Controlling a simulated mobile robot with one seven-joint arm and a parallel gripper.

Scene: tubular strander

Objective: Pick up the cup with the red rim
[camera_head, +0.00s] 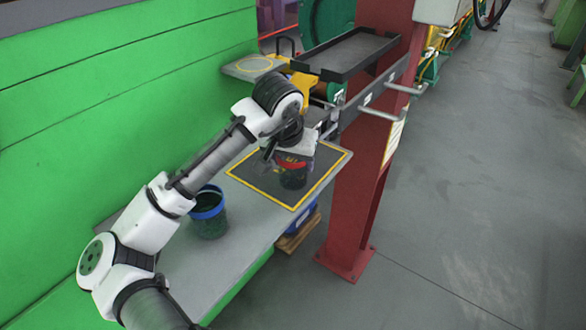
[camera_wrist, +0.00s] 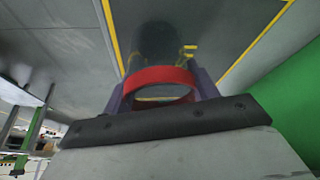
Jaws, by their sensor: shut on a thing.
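The cup with the red rim (camera_head: 293,174) is a dark cup at the dark mat on the grey bench in the head view. In the wrist view its red rim (camera_wrist: 160,76) shows between the two fingers of my gripper (camera_wrist: 163,88). My gripper, also in the head view (camera_head: 287,158), is shut on this cup near its rim. The cup looks upright. I cannot tell whether its base touches the mat. A second cup with a blue rim (camera_head: 209,212) stands on the bench to the left, apart from my gripper.
The dark mat (camera_head: 322,166) has a yellow border. A red post (camera_head: 355,205) stands just right of the bench, with a black tray (camera_head: 347,54) beside it higher up. A green wall (camera_head: 130,100) bounds the left. A small shelf (camera_head: 254,66) stands behind. Grey floor is open at right.

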